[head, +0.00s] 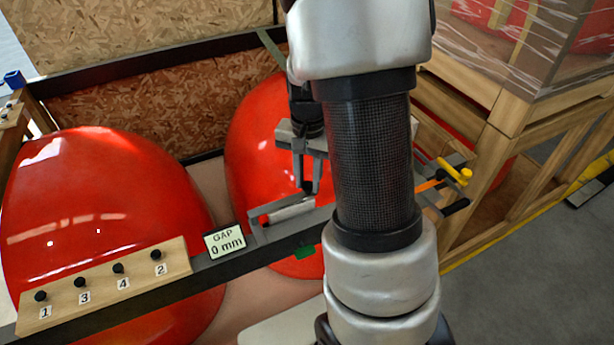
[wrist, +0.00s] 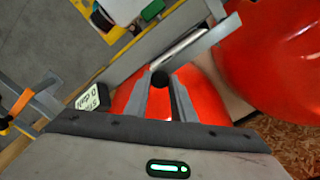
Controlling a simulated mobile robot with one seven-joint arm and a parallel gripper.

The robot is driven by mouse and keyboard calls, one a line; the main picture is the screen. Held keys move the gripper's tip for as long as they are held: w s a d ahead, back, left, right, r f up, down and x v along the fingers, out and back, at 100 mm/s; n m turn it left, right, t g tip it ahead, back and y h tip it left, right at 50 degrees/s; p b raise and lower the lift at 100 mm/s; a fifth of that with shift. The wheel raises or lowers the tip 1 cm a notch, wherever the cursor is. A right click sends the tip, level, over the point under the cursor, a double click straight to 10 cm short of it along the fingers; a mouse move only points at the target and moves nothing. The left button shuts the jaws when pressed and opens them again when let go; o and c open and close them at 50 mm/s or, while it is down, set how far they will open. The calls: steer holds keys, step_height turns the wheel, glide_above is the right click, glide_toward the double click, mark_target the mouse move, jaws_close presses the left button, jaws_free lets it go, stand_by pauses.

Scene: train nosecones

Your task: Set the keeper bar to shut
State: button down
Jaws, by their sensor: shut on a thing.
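The keeper bar looks to be the silver round bar (head: 290,211) lying along the dark rail (head: 222,270), beside a grey bracket. It also shows in the wrist view (wrist: 186,47). My gripper (head: 308,189) reaches down to it from above. In the wrist view, my fingertips (wrist: 161,84) close around a dark round knob (wrist: 160,77) at the near end of the bar. My arm hides the right part of the rail in the head view. I cannot tell from these frames which setting the bar is in.
A sign (head: 225,242) reads GAP 0 mm. A wooden board (head: 105,285) carries several numbered black pegs. Large red nosecones (head: 105,205) stand behind the rail. A yellow-ended handle (head: 455,172) and wooden crate frame (head: 500,150) stand at right.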

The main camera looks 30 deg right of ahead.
steer(key=shift+s, duration=0.1)
steer(key=c, duration=1.5)
jaws_free()
step_height(320, 180, up, 18)
steer(key=shift+f+p, duration=0.25)
steer(key=shift+p, duration=0.6)
steer(key=s+a+r+n+t+p, duration=0.1)
steer(key=s+a+r+n+t, duration=0.1)
steer(key=s+a+r+n, duration=0.1)
steer(key=s+a+r+n+t+p, duration=0.1)
steer(key=s+a+r+n, duration=0.2)
steer(key=s, duration=0.3)
steer(key=s+a+r+n+t+p, duration=0.1)
steer(key=s+a+r+n+t, duration=0.1)
steer(key=s+a+r+n, duration=0.1)
steer(key=shift+s+a+t+p, duration=0.3)
steer(key=shift+s+a+p, duration=0.1)
steer(key=shift+s+a, duration=0.5)
